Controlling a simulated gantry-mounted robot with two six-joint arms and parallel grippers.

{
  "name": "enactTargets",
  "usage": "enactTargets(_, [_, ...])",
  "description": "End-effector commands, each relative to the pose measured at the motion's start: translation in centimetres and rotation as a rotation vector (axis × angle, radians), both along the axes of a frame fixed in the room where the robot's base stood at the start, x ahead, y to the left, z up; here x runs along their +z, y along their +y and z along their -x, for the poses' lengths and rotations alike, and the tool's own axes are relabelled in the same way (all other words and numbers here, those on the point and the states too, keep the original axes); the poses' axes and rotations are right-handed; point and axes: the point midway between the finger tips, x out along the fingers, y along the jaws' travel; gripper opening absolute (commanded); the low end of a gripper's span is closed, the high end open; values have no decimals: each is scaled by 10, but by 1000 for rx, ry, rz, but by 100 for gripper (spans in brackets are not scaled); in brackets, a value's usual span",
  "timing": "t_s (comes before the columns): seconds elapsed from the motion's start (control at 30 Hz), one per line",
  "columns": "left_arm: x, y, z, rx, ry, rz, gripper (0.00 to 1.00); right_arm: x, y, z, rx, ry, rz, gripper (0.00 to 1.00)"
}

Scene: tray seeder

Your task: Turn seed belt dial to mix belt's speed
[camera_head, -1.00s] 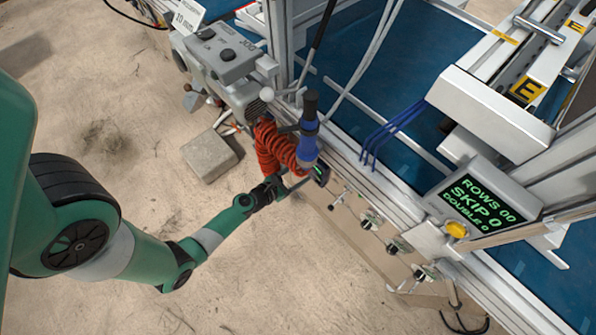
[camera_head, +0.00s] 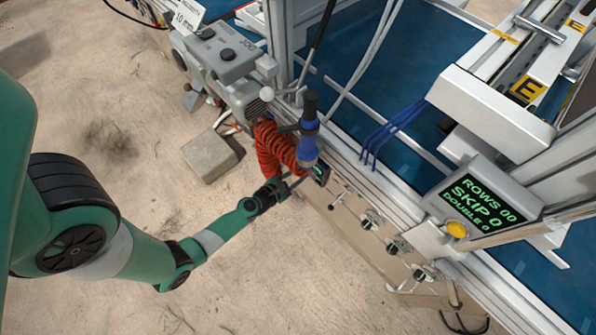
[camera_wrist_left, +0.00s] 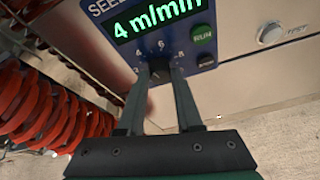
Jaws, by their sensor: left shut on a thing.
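The seed belt panel is blue, with a green display (camera_wrist_left: 155,18) reading 4 m/min and a heading cut off after "SEE". Below it the dark dial (camera_wrist_left: 159,70) sits within a scale with 4, 6 and 8 readable. My left gripper (camera_wrist_left: 160,76) is shut on the dial, one finger on each side. The fingers hide part of the dial, so its pointer is hard to read. In the head view my left gripper (camera_head: 296,182) reaches the small panel (camera_head: 320,172) on the machine's side. My right gripper is not in view.
A green RUN button (camera_wrist_left: 203,35) sits right of the dial. A larger display (camera_head: 480,205) reads ROWS 00, SKIP 0, DOUBLE 0.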

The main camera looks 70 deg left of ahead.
Motion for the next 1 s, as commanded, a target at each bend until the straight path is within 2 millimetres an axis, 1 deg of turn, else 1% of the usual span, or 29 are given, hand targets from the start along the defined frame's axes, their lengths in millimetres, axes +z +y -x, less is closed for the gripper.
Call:
enactTargets(0.03, [-1,-3,-1,-7,27,-58,0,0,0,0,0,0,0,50])
enactTargets(0.1, [-1,-4,-1,-7,64,-146,0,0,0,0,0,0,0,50])
enactTargets(0.2, [-1,-4,-1,-5,102,-236,0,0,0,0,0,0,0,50])
enactTargets(0.3, [-1,-3,-1,-2,118,-274,0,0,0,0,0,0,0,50])
enactTargets(0.53, [-1,-3,-1,-1,119,-274,0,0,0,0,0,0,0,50])
enactTargets(0.57, [-1,-3,-1,-1,119,-274,36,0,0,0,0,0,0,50])
enactTargets(0.7, [-1,-3,0,-1,119,-273,61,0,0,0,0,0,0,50])
enactTargets(0.73, [-1,-3,-1,-1,119,-273,64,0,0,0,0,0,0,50])
enactTargets(1.0, [-1,-3,0,-1,118,-273,64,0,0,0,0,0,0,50])
